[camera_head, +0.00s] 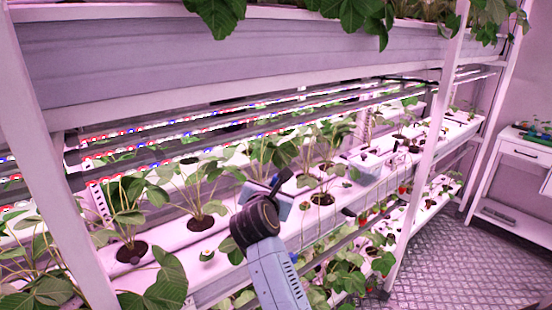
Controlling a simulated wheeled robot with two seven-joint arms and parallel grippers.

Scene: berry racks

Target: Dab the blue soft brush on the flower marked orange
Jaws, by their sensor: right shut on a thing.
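My right gripper (276,191) is in front of the middle shelf, reaching in among the strawberry plants, and shut on a small dark blue thing at its tip, which appears to be the blue soft brush (281,178). The brush is small and its bristles cannot be made out. Leafy strawberry plants stand in round holes along the white trough (170,241), with one plant (202,185) left of my gripper and another (322,180) right of it. I cannot make out a flower marked orange. My left gripper is not in view.
A rack post (430,150) stands right of my arm, another (50,150) at the left. Light bars (200,139) run above the plants, below an upper trough (230,55). Lower plants (345,275) hang under the shelf. A white table (515,180) stands right, beyond open floor (450,265).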

